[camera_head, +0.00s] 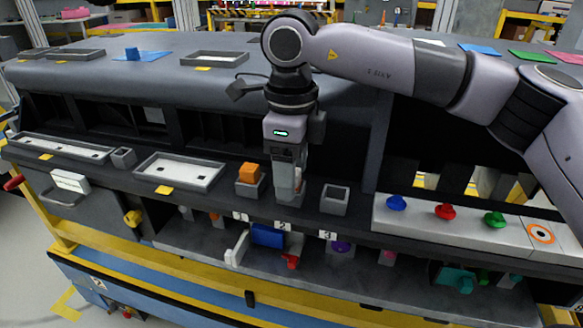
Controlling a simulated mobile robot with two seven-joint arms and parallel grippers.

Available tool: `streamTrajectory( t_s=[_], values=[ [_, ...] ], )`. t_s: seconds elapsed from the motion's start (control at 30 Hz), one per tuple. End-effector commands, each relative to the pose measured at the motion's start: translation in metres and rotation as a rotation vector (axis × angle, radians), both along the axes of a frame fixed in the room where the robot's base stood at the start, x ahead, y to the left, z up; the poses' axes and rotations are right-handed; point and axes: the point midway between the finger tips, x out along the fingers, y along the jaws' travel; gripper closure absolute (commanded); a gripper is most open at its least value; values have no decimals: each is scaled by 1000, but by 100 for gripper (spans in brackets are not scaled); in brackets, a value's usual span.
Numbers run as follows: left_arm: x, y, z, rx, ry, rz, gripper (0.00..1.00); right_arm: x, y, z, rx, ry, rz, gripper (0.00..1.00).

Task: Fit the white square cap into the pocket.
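My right gripper (287,188) points straight down at the grey square pocket (289,202) behind the label 2. Its fingertips are at or just inside the pocket's opening. I cannot make out a white square cap; the fingers and the pocket's walls hide what may be between or below them. I cannot tell whether the fingers are open or shut. To the left, behind label 1, a grey pocket (249,190) has an orange block (249,173) in it. To the right, behind label 3, a grey pocket (334,201) looks empty. My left gripper is not in view.
White-floored trays (180,170) and a small grey box (123,157) stand to the left on the ledge. A panel with blue, red and green knobs (445,212) is at the right. The lower shelf holds a blue block (268,236) and a white piece (237,249).

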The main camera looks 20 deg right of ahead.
Motion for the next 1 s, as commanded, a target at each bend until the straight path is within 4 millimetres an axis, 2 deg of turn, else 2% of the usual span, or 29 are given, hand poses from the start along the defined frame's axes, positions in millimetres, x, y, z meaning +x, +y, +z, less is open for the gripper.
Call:
streamTrajectory(
  t_s=[0.17, 0.4, 0.6, 1.0],
  values=[
    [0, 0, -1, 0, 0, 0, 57, 1, 0, 7, 1, -2, -1, 39],
    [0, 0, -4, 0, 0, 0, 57, 1, 1, 46, 1, -3, 0, 39],
    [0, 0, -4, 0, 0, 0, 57, 0, 0, 68, 2, -1, 0, 39],
    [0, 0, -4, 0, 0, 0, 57, 0, 0, 72, 0, 0, 0, 39]
  ],
)
